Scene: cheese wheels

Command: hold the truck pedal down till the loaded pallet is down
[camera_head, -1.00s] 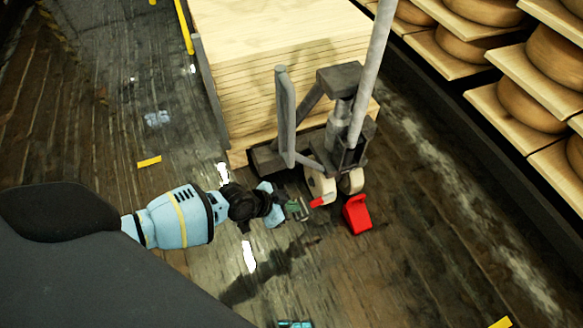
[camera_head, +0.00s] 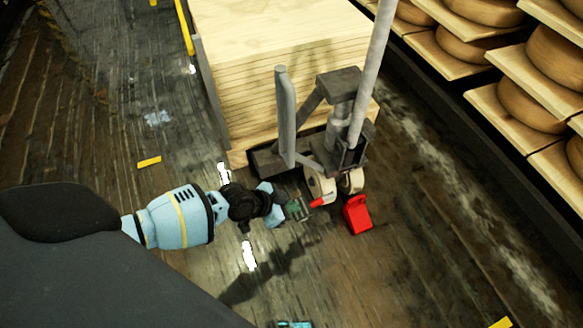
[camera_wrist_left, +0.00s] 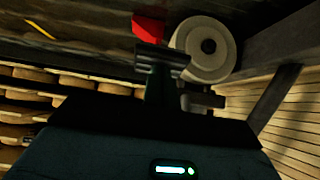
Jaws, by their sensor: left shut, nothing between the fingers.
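The pallet truck (camera_head: 338,115) stands upright with its steering wheels (camera_head: 320,186) on the floor. A small red pedal (camera_head: 316,203) sticks out low beside the wheels. My left gripper (camera_head: 299,209) is shut and empty, its fingertips at the pedal's outer end; I cannot tell whether they press it. The loaded pallet (camera_head: 238,158) sits behind the truck under a tall stack of pale boards (camera_head: 290,80); any gap to the floor is too small to judge. In the left wrist view the shut fingers (camera_wrist_left: 162,55) are in front of a pale wheel (camera_wrist_left: 205,48).
A red wedge-shaped block (camera_head: 357,214) lies on the floor just right of the pedal. Shelves of cheese wheels (camera_head: 555,60) line the right side. The wet dark floor is open at front and left. A teal piece (camera_head: 293,324) at the bottom edge may be my right gripper.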

